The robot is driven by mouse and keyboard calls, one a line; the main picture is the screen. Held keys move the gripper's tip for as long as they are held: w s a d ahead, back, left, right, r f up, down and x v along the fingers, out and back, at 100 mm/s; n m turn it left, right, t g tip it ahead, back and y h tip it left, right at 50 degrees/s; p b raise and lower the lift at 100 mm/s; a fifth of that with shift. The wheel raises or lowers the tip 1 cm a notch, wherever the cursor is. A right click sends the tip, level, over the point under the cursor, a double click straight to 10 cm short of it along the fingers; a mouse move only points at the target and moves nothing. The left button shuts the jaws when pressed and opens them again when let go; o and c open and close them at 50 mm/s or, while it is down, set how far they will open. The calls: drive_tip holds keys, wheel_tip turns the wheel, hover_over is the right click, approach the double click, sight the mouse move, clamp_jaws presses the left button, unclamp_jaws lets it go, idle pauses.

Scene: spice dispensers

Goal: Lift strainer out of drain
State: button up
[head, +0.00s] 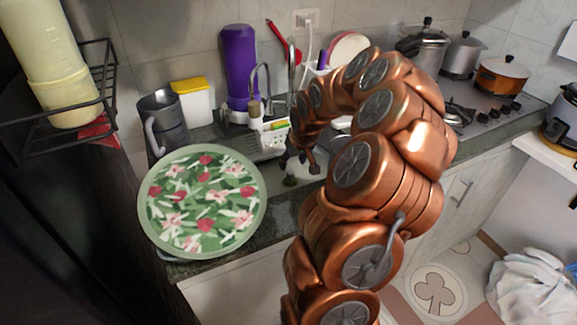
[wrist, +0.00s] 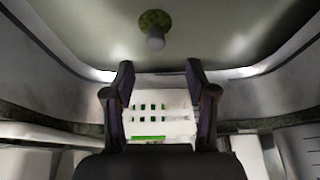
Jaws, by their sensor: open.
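In the head view a small dark round shape in the sink, likely the strainer (head: 290,181), shows just below and left of my gripper (head: 305,164). In the wrist view my gripper (wrist: 160,82) is open, with two dark fingers apart and nothing between them. The fingertips are apart from the strainer, which lies beyond them in the picture.
A white caddy (wrist: 160,112) with holes and a green item stands at the sink's edge, behind the fingers in the wrist view. The faucet (head: 258,82), a purple bottle (head: 239,65) and a floral plate (head: 205,200) are around the sink. The sink floor around the strainer looks clear.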

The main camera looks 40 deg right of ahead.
sight(291, 172)
drive_tip(key=shift+s+d+p+x, duration=0.15)
drive_tip(key=shift+p+x, duration=0.3)
drive_tip(key=shift+x, duration=1.65)
drive_tip(key=shift+s+d+p+x, duration=0.15)
drive_tip(key=shift+p+x, duration=0.3)
drive_tip(key=shift+x, duration=1.6)
drive_tip(key=shift+f, duration=0.1)
drive_tip(key=shift+w, duration=0.1)
clamp_jaws()
